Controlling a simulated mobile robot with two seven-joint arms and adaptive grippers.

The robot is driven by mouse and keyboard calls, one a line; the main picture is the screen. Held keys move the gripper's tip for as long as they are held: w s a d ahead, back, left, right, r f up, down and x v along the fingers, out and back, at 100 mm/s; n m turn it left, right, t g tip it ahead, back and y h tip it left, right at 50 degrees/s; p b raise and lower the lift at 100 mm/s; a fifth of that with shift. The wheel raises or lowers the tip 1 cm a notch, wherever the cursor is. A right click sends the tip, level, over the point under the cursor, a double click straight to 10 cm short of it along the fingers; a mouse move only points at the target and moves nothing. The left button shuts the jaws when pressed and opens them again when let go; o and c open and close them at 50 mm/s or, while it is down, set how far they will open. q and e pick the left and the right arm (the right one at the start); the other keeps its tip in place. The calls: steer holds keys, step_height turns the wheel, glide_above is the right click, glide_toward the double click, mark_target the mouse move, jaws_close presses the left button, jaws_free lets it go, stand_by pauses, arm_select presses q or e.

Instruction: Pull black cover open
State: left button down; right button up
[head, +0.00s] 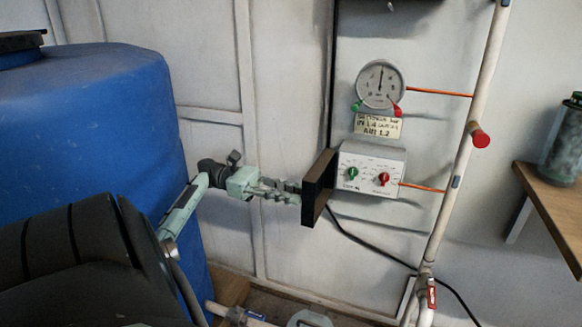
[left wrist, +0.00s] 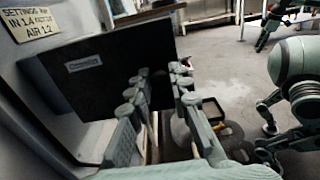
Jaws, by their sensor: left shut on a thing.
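The black cover (head: 318,187) is a dark flat panel at the left side of the white control box (head: 371,168). It stands swung out from the box's front, leaving the knobs exposed. In the left wrist view the cover (left wrist: 110,70) is a broad dark plate with a small pale label. My left gripper (head: 283,190) comes in from the left and is shut on the cover's outer edge. Its fingers (left wrist: 163,85) lie on either side of that edge in the left wrist view. The exact contact is partly hidden. My right gripper cannot be made out.
The box has a green and a red knob. A round gauge (head: 381,84) and a yellow note (head: 378,125) are above it. A white pipe (head: 461,150) with a red handle runs at the right. A large blue barrel (head: 95,110) stands at the left.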

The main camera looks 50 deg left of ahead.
arm_select(q)
steer(key=shift+f, duration=0.1)
steer(key=c, duration=1.4)
jaws_free()
steer(key=shift+r, duration=5.05)
steer(key=shift+d+f, duration=0.1)
